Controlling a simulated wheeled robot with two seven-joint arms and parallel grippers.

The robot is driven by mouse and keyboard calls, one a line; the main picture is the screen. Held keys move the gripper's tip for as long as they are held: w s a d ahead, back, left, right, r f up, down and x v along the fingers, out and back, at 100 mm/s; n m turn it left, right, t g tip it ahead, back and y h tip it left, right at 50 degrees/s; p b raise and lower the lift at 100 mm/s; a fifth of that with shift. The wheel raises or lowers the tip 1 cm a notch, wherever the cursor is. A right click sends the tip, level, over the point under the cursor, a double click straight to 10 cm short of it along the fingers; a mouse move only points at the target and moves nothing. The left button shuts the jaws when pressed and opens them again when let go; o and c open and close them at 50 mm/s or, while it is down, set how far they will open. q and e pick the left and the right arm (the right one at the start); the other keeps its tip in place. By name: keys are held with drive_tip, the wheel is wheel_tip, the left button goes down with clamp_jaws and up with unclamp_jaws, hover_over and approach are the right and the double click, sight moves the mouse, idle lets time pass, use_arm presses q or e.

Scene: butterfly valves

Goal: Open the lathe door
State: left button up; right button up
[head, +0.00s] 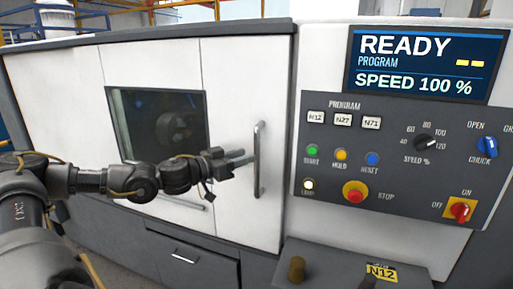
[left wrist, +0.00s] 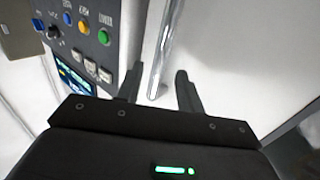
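The lathe door (head: 228,85) is a white panel with a dark window (head: 158,122), and it looks closed. A vertical metal bar handle (head: 259,160) is at its right edge; it also shows in the left wrist view (left wrist: 161,50). My left gripper (head: 243,158) is at the handle, about mid-height on it. In the left wrist view the left gripper (left wrist: 159,88) has its two dark fingers spread, with the handle lying between them. I see a gap on each side, so the fingers are not clamped on it. My right gripper is not in view.
A control panel (head: 400,150) with buttons, knobs and a red stop button (head: 355,192) stands right of the door. A screen (head: 425,65) above it reads READY. A grey ledge (head: 335,262) with a brownish cylinder (head: 296,270) and N12 label juts out below.

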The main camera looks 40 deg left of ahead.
use_arm(q)
drive_tip(key=shift+p+x, duration=1.2)
drive_tip(key=shift+x, duration=1.7)
drive_tip(key=shift+c, duration=0.7)
clamp_jaws()
